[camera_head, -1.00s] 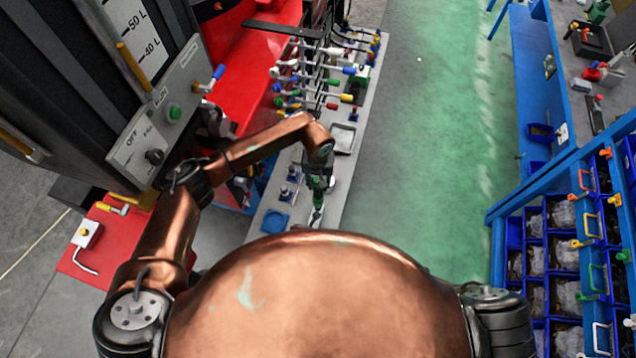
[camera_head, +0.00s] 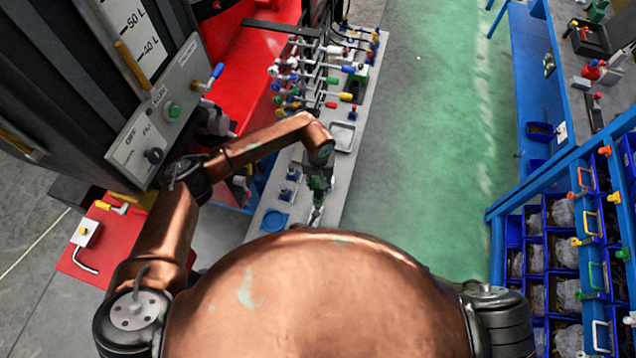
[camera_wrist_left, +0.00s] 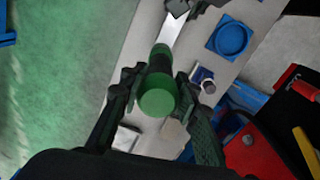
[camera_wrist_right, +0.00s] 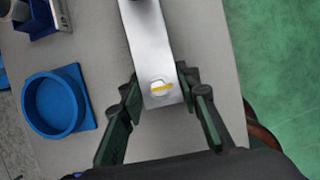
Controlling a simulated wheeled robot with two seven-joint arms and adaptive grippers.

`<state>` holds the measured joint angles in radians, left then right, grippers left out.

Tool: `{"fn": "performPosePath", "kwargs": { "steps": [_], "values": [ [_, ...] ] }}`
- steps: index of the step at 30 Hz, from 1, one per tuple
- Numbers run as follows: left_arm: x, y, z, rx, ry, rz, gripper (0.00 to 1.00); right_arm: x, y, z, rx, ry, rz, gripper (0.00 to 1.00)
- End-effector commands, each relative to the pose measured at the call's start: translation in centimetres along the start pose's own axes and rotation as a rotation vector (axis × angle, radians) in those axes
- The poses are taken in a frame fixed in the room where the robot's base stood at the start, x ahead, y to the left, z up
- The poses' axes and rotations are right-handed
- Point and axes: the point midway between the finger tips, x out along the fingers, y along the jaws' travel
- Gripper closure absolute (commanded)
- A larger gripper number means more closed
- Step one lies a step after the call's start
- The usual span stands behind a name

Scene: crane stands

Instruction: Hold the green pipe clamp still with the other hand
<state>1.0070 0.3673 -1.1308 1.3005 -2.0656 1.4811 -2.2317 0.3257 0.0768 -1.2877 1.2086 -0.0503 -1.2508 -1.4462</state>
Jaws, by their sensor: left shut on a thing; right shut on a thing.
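The green pipe clamp shows its round green handle (camera_wrist_left: 157,97) in the left wrist view, with a silver metal bar (camera_wrist_left: 172,32) reaching away from it. My left gripper (camera_wrist_left: 158,85) is shut on the handle, one finger on each side. It shows small in the head view (camera_head: 318,185), above the grey bench. In the right wrist view, the clamp's flat silver bar (camera_wrist_right: 152,50) carries a yellow mark near its end. My right gripper (camera_wrist_right: 160,85) is shut on that end of the bar. In the head view my body hides the right gripper.
A blue round dish (camera_wrist_right: 55,103) sits on the grey bench (camera_wrist_right: 200,40) beside the clamp. A metal tray (camera_head: 342,135) and several coloured-handled tools (camera_head: 320,75) are farther along. A large machine stands left; green floor (camera_head: 430,150) lies open to the right.

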Motion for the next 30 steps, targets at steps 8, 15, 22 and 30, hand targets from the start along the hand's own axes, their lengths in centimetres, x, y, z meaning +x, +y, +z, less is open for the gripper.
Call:
{"fn": "performPosePath", "kwargs": {
  "steps": [8, 15, 22, 30],
  "values": [
    [-0.7, -0.9, -0.8, -0.007, 0.013, -0.015, 1.0, -0.1, -0.1, -0.1, 0.0, 0.003, -0.002, 1.0],
    [-0.6, -1.0, -0.8, -0.008, 0.014, -0.015, 1.0, -0.1, -0.1, -0.1, 0.0, 0.002, -0.002, 1.0],
    [-0.7, -1.0, -0.8, -0.008, 0.014, -0.014, 1.0, -0.1, 0.0, -0.1, 0.0, 0.002, -0.001, 1.0],
    [-1.8, -0.9, -0.9, -0.006, 0.016, -0.011, 1.0, -0.2, 0.0, 0.0, 0.0, 0.001, -0.001, 1.0]
  ]
}}
